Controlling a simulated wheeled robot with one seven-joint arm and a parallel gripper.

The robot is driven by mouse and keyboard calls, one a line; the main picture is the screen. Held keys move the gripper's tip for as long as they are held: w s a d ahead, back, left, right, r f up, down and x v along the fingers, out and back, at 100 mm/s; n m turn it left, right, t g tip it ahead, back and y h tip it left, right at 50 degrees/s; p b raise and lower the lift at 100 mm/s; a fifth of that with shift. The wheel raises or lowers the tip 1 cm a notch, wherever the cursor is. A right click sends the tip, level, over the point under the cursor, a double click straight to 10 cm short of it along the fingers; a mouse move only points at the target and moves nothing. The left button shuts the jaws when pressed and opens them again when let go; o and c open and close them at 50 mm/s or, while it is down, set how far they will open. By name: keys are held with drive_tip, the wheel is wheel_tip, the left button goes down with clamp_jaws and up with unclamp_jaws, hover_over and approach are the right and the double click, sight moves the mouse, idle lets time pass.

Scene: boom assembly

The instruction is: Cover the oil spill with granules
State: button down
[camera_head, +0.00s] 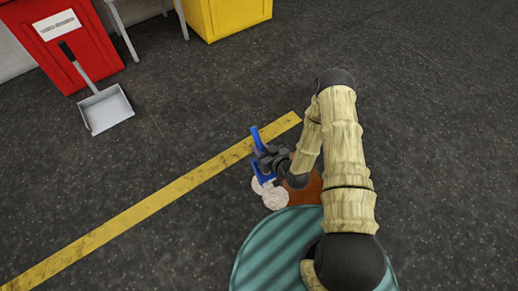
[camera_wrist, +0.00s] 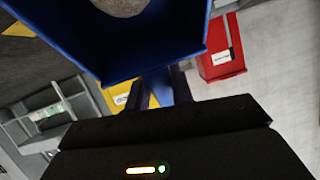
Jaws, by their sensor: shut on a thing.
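My gripper (camera_head: 268,160) is shut on a blue scoop (camera_head: 262,175), held low above the floor. In the wrist view the blue scoop (camera_wrist: 150,65) fills the top, with the dark jaws (camera_wrist: 165,90) at its handle. A pale round patch (camera_wrist: 122,5) shows at the top edge; I cannot tell whether it is in the scoop or on the floor. The brown oil spill (camera_head: 307,192) lies on the dark floor, partly hidden by my arm. Pale granule patches (camera_head: 274,197) lie at its left side, below the scoop and partly hidden by it.
A yellow floor stripe (camera_head: 150,203) runs diagonally left of the spill. A dustpan (camera_head: 105,108) stands on the floor before a red bin (camera_head: 65,45). A yellow bin (camera_head: 228,15) is at the back. The floor to the right is clear.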

drive_tip(key=shift+w+d, duration=0.1)
drive_tip(key=shift+d, duration=0.1)
drive_tip(key=shift+w+d+b, duration=2.05)
drive_tip(key=shift+w+d, duration=2.2)
drive_tip(key=shift+d, duration=1.6)
drive_tip(key=shift+s+d+p, duration=1.6)
drive_tip(key=shift+s+d, duration=1.8)
drive_tip(key=shift+s, duration=0.4)
drive_tip(key=s+a+p, duration=0.5)
drive_tip(key=s+a, duration=0.4)
drive_tip(key=a, duration=0.4)
drive_tip(key=shift+s+p, duration=0.15)
drive_tip(key=shift+p, duration=0.15)
